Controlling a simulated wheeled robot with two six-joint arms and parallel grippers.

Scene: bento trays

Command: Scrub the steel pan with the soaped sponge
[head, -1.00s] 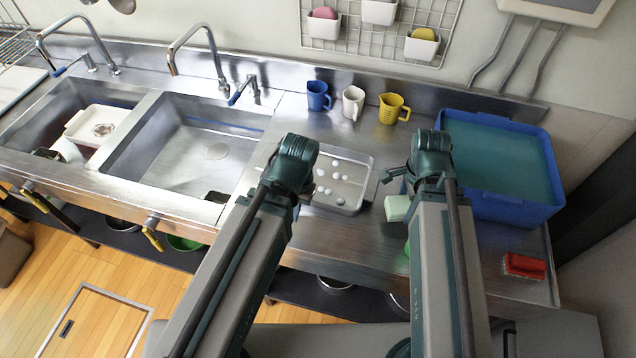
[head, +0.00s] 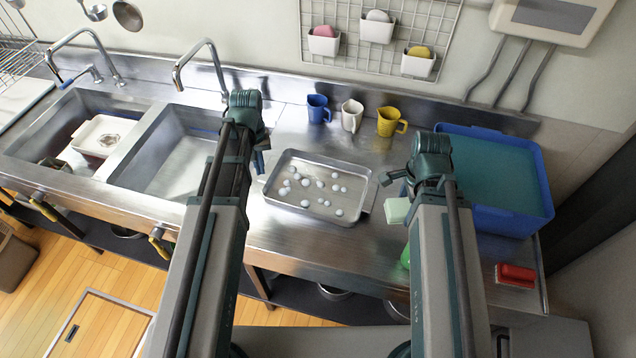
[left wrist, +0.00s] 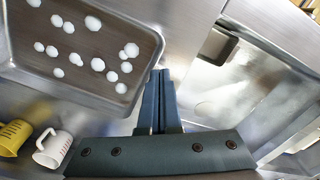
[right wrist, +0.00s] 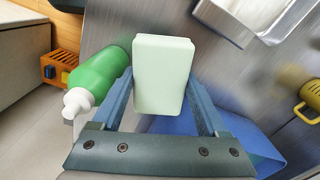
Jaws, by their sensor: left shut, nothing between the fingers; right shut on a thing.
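The steel pan (head: 352,190) is a shallow rectangular tray on the counter, with several white foam blobs scattered on its floor. It also shows at upper left in the left wrist view (left wrist: 145,62). My left gripper (head: 262,158) is shut and empty, above the counter just left of the pan; its fingers (left wrist: 158,100) meet in the left wrist view. My right gripper (right wrist: 165,100) is shut on the pale green sponge (right wrist: 163,72), which is upright between the fingers. In the head view the sponge (head: 397,210) is right of the pan, apart from it.
A blue tub (head: 515,215) stands close right of my right gripper. A green bottle (right wrist: 100,78) is beside the sponge. Blue (head: 318,108), white (head: 351,115) and yellow (head: 390,121) mugs stand behind the pan. A red brush (head: 516,275) lies front right. Sinks are at left.

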